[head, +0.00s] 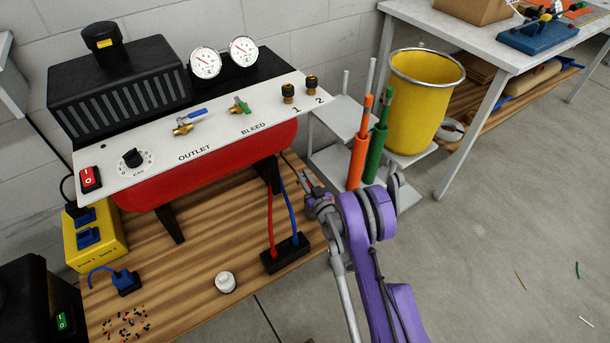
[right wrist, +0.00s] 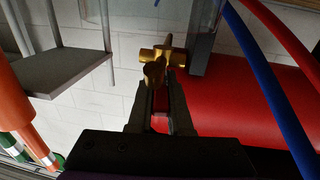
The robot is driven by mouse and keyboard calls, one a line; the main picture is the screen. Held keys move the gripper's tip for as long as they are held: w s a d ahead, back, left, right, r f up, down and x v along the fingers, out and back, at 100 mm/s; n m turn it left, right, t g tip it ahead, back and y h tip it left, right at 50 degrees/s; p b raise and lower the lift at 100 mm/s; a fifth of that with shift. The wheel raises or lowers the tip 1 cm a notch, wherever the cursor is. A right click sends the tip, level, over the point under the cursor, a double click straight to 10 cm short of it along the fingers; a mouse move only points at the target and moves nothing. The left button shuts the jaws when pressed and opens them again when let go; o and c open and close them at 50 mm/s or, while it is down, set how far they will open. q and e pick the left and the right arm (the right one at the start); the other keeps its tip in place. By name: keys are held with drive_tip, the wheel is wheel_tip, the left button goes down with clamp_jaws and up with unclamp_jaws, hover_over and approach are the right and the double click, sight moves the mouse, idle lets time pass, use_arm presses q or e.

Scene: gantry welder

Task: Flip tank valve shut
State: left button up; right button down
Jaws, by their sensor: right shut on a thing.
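The red tank (head: 210,172) lies under a white panel on the wooden bench. It also fills the right of the right wrist view (right wrist: 245,105). A brass tank valve (right wrist: 158,54) sits beside the tank's end in that view. My right gripper (right wrist: 162,84) is shut on the tank valve, its fingertips at the near part of the brass. A narrow red strip shows between the fingers; I cannot tell if it is a handle or the tank behind. In the head view my right gripper (head: 308,180) is at the tank's right end, and the valve is too small to make out. My left gripper is not in view.
A red and a blue hose (head: 291,215) run down to a black block (head: 286,254) near my right gripper. Orange and green tubes (head: 357,160) and a yellow bucket (head: 420,110) stand on a grey stand to the right. The floor at right is mostly clear.

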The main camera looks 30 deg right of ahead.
drive_tip(key=shift+d+f+n+y+b, duration=0.1)
drive_tip(key=shift+d+n+y+b, duration=0.1)
drive_tip(key=shift+n+y+b, duration=0.45)
drive_tip(key=shift+a+y, duration=0.1)
drive_tip(key=shift+y, duration=0.55)
drive_tip(key=shift+n, duration=0.25)
drive_tip(key=c, duration=0.8)
unclamp_jaws()
drive_tip(key=shift+c, duration=0.2)
drive_tip(key=shift+s, duration=0.15)
drive_tip(key=s+b, duration=0.4)
drive_tip(key=s, duration=0.6)
drive_tip(key=shift+s, duration=0.3)
